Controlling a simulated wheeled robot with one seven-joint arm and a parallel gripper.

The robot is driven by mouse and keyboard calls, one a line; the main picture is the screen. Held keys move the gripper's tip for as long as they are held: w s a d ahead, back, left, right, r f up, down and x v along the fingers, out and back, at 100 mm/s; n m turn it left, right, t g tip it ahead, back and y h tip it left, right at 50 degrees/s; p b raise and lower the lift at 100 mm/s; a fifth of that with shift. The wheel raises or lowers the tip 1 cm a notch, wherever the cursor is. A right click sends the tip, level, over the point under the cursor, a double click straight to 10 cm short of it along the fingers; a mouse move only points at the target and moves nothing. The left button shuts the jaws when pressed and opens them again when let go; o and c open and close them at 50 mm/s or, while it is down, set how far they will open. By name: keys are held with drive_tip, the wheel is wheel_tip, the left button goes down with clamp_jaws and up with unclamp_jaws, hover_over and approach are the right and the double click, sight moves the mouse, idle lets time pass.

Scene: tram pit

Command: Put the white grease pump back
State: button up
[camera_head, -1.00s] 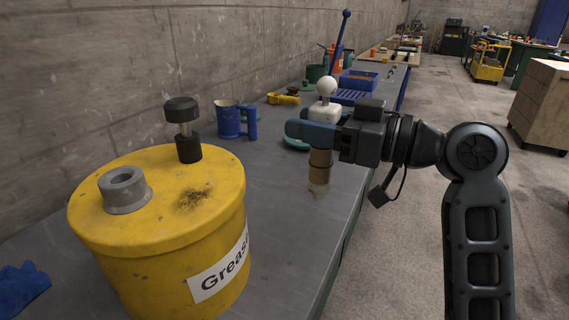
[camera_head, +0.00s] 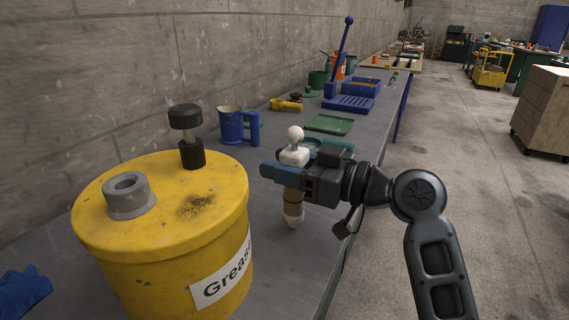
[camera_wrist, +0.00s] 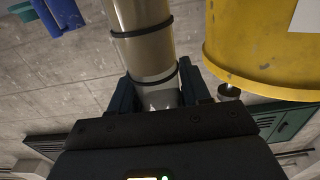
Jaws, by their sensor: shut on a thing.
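The white grease pump (camera_head: 294,157) has a white ball knob, a white head and a tan tube below. My gripper (camera_head: 283,175) is shut on it and holds it upright above the bench, right of the yellow grease drum (camera_head: 160,262). In the wrist view the pump's tube (camera_wrist: 149,50) runs between my fingers, and the drum (camera_wrist: 262,48) is close at upper right. The drum lid carries an empty-looking grey collar (camera_head: 129,196) at left and a black-knobbed pump or plunger (camera_head: 188,135) at the back. A dark grease smear lies on the lid.
A blue mug (camera_head: 236,126) stands behind the drum. A yellow tool (camera_head: 286,105), a green tray (camera_head: 330,124) and a blue slotted tray (camera_head: 349,104) lie farther back. A blue cloth (camera_head: 23,291) is at front left. The concrete wall borders the bench on the left.

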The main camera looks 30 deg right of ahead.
drive_tip(key=shift+f, duration=0.1)
drive_tip(key=o, duration=1.3)
drive_tip(key=shift+r, duration=0.25)
drive_tip(key=b+v, duration=0.1)
drive_tip(key=v, duration=1.1)
drive_tip(key=shift+f+b, duration=0.1)
drive_tip(key=shift+b, duration=0.2)
